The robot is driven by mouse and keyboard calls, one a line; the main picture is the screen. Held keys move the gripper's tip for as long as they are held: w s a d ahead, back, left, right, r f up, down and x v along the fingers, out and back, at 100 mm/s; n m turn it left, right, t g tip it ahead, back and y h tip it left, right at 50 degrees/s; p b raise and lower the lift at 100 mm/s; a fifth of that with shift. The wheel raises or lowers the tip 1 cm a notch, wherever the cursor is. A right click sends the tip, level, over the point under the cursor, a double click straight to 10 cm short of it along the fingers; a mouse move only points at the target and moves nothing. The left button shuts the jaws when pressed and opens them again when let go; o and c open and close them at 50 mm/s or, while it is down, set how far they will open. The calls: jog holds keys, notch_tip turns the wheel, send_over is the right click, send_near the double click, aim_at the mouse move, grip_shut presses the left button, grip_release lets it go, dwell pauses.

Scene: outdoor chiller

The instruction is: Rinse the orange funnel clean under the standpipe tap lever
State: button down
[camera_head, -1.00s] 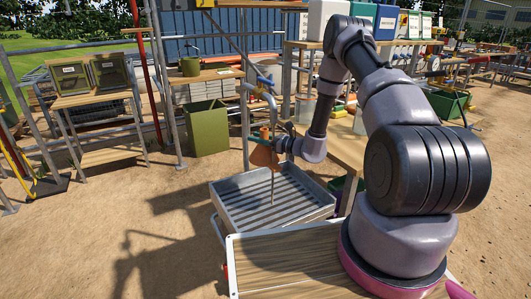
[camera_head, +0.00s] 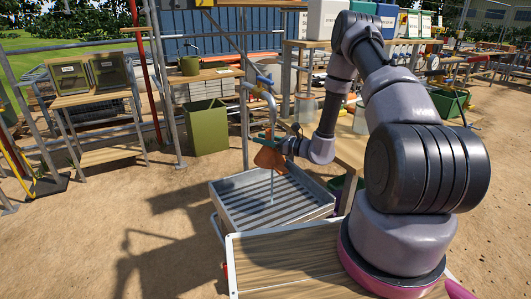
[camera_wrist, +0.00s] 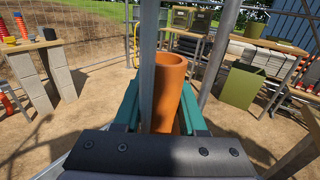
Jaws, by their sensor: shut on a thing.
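The orange funnel (camera_head: 268,159) is in my gripper (camera_head: 279,145), held above the slatted metal basin and below the grey standpipe tap (camera_head: 262,92). The tap has a blue lever (camera_head: 264,79). A thin pale stream (camera_head: 272,186) runs from under the funnel down to the basin. In the wrist view, the funnel's round orange spout (camera_wrist: 173,75) stands up between my teal fingers (camera_wrist: 165,115), which are shut on it. The grey pipe (camera_wrist: 148,65) passes close beside the spout. The funnel's wide end is hidden there, so I cannot tell its cleanness.
The slatted basin (camera_head: 226,209) lies under the funnel. A wooden bench (camera_head: 352,150) stands right of it, near my arm. A green bin (camera_head: 208,127) and a scaffold post (camera_head: 245,120) stand behind. Sandy ground at the left front is open.

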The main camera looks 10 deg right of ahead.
jog(key=s+d, duration=0.1)
jog(key=s, duration=0.2)
jog(key=s+d+r, duration=0.1)
jog(key=s+d, duration=0.1)
jog(key=s, duration=0.1)
jog(key=s+d, duration=0.2)
jog(key=s, duration=0.1)
jog(key=shift+r, duration=0.3)
